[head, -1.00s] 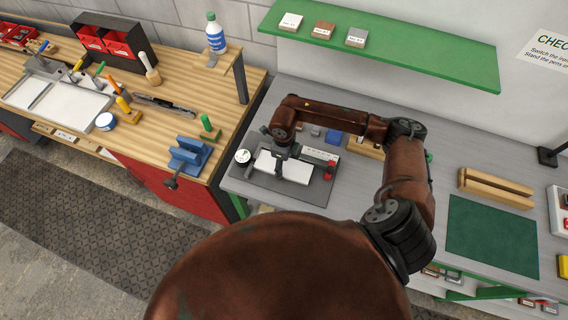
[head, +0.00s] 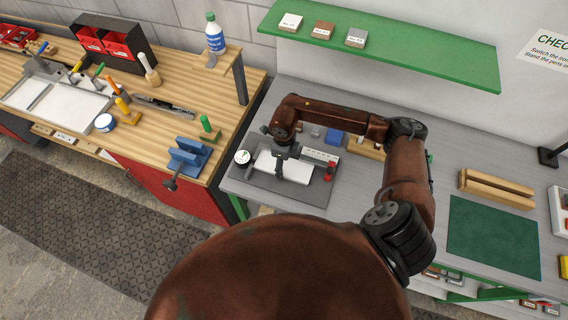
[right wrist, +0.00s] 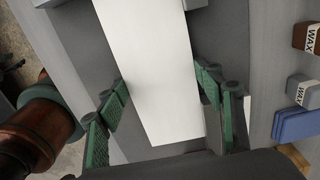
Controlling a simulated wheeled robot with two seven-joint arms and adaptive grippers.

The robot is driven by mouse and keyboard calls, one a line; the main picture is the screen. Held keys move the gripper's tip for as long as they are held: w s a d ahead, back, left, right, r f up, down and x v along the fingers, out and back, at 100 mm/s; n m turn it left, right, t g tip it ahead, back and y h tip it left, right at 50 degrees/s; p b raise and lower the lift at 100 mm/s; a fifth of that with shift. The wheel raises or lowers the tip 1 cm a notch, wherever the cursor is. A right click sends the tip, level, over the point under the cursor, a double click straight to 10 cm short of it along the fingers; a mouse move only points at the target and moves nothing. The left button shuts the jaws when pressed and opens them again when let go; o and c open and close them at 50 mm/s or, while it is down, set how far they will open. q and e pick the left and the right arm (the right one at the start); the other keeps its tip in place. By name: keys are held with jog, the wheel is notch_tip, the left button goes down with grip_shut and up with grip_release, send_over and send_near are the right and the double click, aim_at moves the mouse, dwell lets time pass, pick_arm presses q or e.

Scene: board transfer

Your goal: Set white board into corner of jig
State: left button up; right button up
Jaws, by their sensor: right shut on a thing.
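The white board (head: 299,172) lies flat over the dark grey jig plate (head: 250,187) on the grey bench. My right gripper (head: 279,172) reaches down over the board's middle. In the right wrist view the board (right wrist: 150,45) runs lengthwise between the two green-padded fingers of my right gripper (right wrist: 158,95), which is shut on its sides. A pale rail (head: 320,157) borders the jig's far side. I cannot tell whether the board touches the rail or rests fully on the plate. My left gripper is out of view.
A round dial (head: 242,157) sits at the jig's left and a red part (head: 331,168) at its right. In the right wrist view, brown, grey and blue blocks (right wrist: 295,125) lie at the right. A green mat (head: 493,235) farther right is bare.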

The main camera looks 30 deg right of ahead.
jog(key=shift+w+r, duration=0.1)
jog(key=shift+w, duration=0.15)
jog(key=o, duration=1.4)
jog(key=shift+w, duration=0.1)
notch_tip(320, 180, up, 12)
jog(key=shift+f, duration=0.1)
jog(key=shift+s, duration=0.2)
